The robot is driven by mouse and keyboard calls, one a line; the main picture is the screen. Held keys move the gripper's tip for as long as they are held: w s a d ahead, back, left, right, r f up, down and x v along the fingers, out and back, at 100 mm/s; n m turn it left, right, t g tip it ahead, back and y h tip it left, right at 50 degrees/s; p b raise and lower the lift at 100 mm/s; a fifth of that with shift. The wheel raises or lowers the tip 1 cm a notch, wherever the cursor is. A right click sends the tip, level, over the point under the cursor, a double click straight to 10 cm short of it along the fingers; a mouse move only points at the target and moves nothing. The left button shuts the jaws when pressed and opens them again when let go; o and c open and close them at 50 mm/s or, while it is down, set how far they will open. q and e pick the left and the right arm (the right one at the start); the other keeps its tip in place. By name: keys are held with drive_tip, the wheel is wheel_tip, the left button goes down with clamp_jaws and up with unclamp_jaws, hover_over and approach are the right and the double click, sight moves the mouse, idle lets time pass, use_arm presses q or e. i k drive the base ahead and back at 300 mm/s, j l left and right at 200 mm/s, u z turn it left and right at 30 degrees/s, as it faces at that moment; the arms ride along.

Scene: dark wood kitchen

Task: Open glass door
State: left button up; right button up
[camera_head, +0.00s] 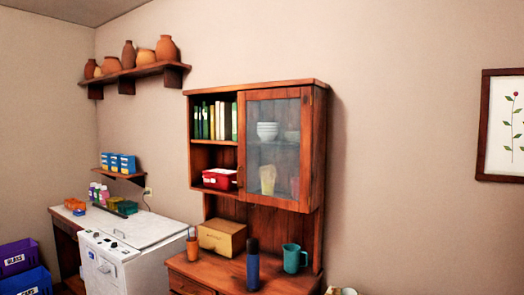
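The glass door (273,147) is a wood-framed pane on the right half of the wall cabinet (318,150). It looks shut, flush with the cabinet front. Through the glass I see white bowls (267,131) on the upper shelf and a pale yellow cup or glass (268,180) lower down. A small handle or knob seems to be on the door's left frame, but it is too small to tell clearly. Neither of my grippers shows in the head view.
Below the cabinet, a wooden counter (210,271) holds a cardboard box (222,238), a blue bottle (253,268) and a teal mug (292,258). A white appliance (130,262) stands to the left. Open shelves beside the door hold books (217,120) and a red container (220,179).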

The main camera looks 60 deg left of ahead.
sight(303, 205)
drive_tip(key=u, duration=1.85)
drive_tip(key=i+j+z, duration=0.1)
drive_tip(key=i+j, duration=0.4)
drive_tip(key=j, duration=0.2)
drive_tip(key=i+j+z, duration=0.25)
drive_tip(key=i+j, duration=0.2)
drive_tip(key=j, duration=0.3)
drive_tip(key=i+j+z, duration=0.1)
drive_tip(key=j, duration=0.3)
drive_tip(key=i, duration=0.1)
